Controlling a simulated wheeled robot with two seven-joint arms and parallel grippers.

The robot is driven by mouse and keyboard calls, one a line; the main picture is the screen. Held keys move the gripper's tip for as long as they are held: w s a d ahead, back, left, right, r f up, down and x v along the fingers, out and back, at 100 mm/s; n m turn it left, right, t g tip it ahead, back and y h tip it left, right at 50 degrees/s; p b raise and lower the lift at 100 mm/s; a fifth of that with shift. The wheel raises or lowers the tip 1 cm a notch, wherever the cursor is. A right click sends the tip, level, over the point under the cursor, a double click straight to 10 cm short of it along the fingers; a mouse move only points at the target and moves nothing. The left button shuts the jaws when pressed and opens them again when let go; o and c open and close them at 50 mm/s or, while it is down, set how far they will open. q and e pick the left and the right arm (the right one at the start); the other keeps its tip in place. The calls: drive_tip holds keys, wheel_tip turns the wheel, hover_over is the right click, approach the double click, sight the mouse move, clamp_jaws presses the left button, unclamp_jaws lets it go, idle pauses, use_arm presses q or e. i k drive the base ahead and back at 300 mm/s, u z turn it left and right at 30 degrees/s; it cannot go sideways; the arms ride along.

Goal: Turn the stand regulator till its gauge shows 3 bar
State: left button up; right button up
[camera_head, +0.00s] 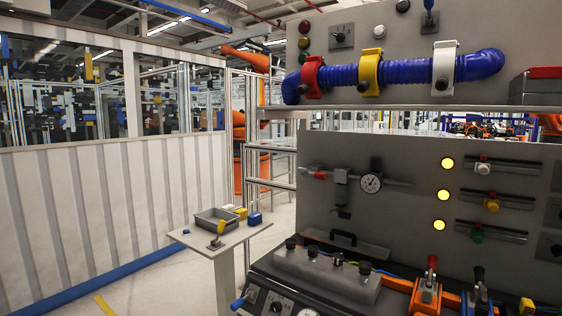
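A round white gauge (371,183) sits on a grey vertical panel, on a horizontal pipe. Left of it are a grey fitting with a vertical part (341,176) and a red piece (320,175) on the pipe. The gauge's needle and numbers are too small to read. A second dial (308,312) is cut off at the bottom edge, beside a dark knob (276,307) on the bench front. I cannot tell for certain which fitting is the stand regulator. Neither of my grippers is in view.
A small grey table (217,243) at left centre bears a grey tray (214,221) and small yellow and blue blocks. Several lever handles, one red (431,264), stand along the bench front. A blue hose (400,72) runs above.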

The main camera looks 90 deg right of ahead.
sight(375, 162)
drive_tip(key=z, duration=0.1)
drive_tip(key=i, duration=0.1)
drive_tip(key=z, duration=2.65)
